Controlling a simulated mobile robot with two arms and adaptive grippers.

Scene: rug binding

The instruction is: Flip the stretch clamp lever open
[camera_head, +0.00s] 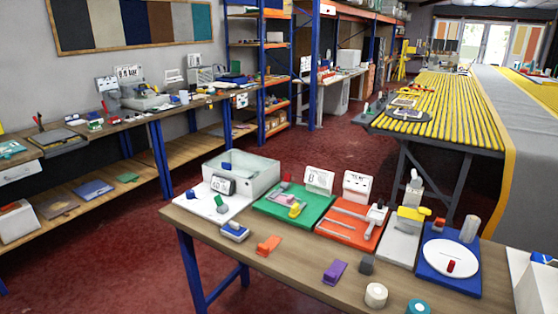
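I cannot tell for sure which thing is the stretch clamp. On the near wooden table (330,290), an orange-red board (336,227) carries a pale bar and a small upright part. To its right, a light grey base (397,250) carries a yellow block (411,213) and a grey upright post (414,190). At the near end of the yellow slatted table (450,110), small dark fixtures (408,115) lie flat, too small to read. No lever position can be made out. Neither of my grippers is in view.
The near table also holds a green board (272,212), a clear-walled bin (262,178), a blue board with a white disc (437,259) and several loose blocks. A workbench (75,132) runs along the left wall. Red floor (120,240) lies open between them.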

